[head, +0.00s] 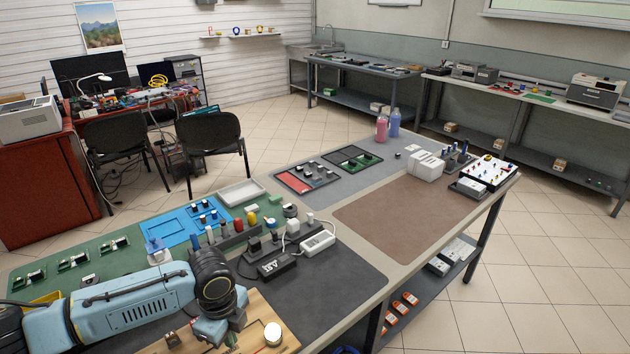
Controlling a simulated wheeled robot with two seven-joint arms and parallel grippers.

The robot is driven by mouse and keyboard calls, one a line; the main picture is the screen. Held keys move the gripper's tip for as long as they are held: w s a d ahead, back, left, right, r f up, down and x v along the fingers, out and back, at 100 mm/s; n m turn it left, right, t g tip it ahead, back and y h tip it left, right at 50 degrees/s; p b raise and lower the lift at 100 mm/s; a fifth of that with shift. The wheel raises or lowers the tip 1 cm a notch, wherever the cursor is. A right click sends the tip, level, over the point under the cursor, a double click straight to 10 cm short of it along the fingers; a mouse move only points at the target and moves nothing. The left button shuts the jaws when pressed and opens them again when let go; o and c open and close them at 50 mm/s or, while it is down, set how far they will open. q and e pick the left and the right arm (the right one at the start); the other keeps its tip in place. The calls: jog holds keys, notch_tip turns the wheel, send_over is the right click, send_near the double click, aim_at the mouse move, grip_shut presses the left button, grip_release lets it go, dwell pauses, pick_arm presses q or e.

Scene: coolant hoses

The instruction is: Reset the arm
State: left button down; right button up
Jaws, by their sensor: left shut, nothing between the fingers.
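My left arm comes in from the left, light blue with a black wrist joint. My left gripper (231,340) points down over the wooden board (262,312) at the bottom of the view, shut with nothing held. The wrist hides most of the gripper. My right gripper is out of view. No coolant hose can be made out clearly.
The workbench holds a dark mat (345,285), a brown mat (405,212), a blue tray (182,230), a black adapter (277,266) and a white adapter (317,241). Pink (381,128) and blue (394,122) bottles stand at the back. The brown mat is mostly clear.

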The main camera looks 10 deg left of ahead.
pick_arm(q)
jog(key=s+d+n+t+h, duration=0.25)
jog(key=s+d+n, duration=0.35)
jog(key=s+d, duration=0.55)
jog(key=s+a+r+n+t+y, duration=0.1)
jog(key=s+a+r+n+y, duration=0.15)
jog(key=s+a+n, duration=0.75)
notch_tip(320, 180, down, 29)
jog(key=d+n+g+b, duration=0.1)
jog(key=d+n+b, duration=0.1)
jog(key=b, duration=0.1)
jog(key=s+a+f+g+b, duration=0.1)
jog(key=s+a+f+b, duration=0.1)
jog(key=s+f, duration=1.4)
jog(key=shift+s+a, duration=0.15)
jog(key=shift+a, duration=0.55)
